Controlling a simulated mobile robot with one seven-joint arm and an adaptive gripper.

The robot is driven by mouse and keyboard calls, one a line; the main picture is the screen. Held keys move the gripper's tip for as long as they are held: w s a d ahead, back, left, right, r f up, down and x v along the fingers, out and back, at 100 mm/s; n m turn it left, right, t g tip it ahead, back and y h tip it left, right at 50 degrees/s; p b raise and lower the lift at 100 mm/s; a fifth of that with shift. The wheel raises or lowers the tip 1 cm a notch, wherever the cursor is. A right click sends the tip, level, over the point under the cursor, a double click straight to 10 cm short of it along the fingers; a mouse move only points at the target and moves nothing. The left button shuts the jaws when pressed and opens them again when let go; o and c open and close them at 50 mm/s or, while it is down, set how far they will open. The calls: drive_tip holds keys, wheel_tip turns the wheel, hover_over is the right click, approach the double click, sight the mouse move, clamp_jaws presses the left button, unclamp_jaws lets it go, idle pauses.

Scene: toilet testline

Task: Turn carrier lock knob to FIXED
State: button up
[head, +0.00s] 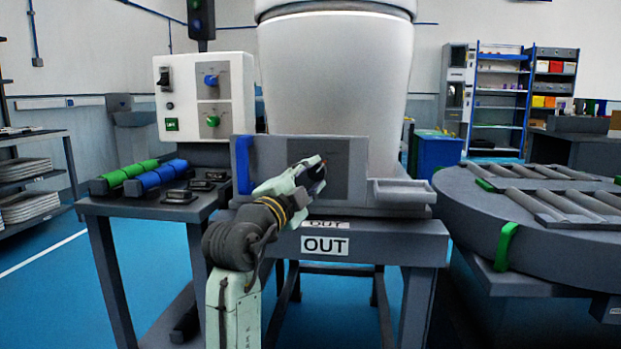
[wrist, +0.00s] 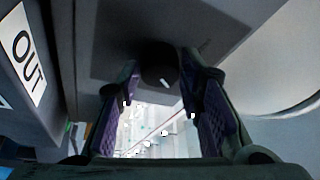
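In the wrist view a dark round knob (wrist: 160,62) with a short white mark sits on a grey panel (wrist: 112,35). My gripper (wrist: 161,78) has its two purple-padded fingers on either side of the knob. The fingers are spread, and the knob lies between their tips with little gap; I cannot tell whether they touch it. In the head view my gripper (head: 319,168) is at the dark panel (head: 357,160) on the front of the grey carrier, below the large white toilet body (head: 335,80). My gripper hides the knob there, and the position lettering cannot be read.
An "OUT" label (head: 325,245) is on the stand below the panel. A small tray (head: 403,193) juts out to the right. A round table (head: 540,230) is at right.

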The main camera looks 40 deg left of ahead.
drive_tip(key=o, duration=0.3)
drive_tip(key=shift+o, duration=0.2)
drive_tip(key=v, duration=1.2)
drive_tip(key=shift+f, duration=0.1)
